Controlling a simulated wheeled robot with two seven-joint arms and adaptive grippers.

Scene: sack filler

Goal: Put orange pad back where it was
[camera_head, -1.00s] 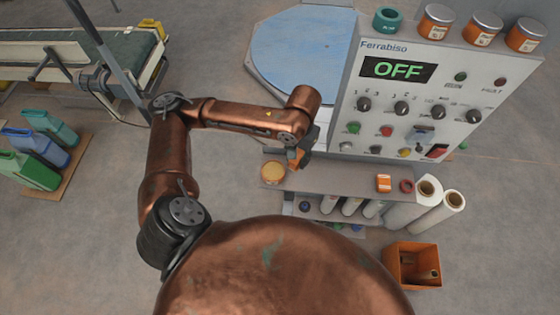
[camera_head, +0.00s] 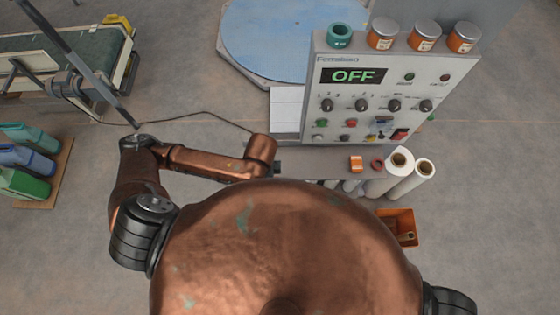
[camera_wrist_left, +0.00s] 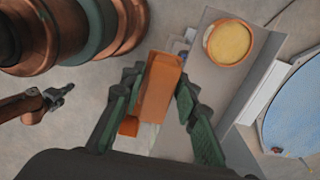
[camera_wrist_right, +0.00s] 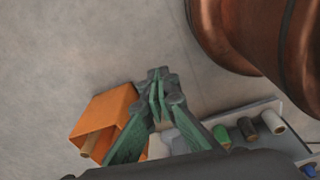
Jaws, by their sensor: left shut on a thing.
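My left gripper (camera_wrist_left: 158,84) is shut on an orange block-like pad (camera_wrist_left: 160,92) in the left wrist view. The pad is held beside the shelf edge, near a round tin with yellow contents (camera_wrist_left: 229,42).
A blue round table (camera_head: 280,40) is behind. Jugs (camera_head: 25,160) stand at left.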

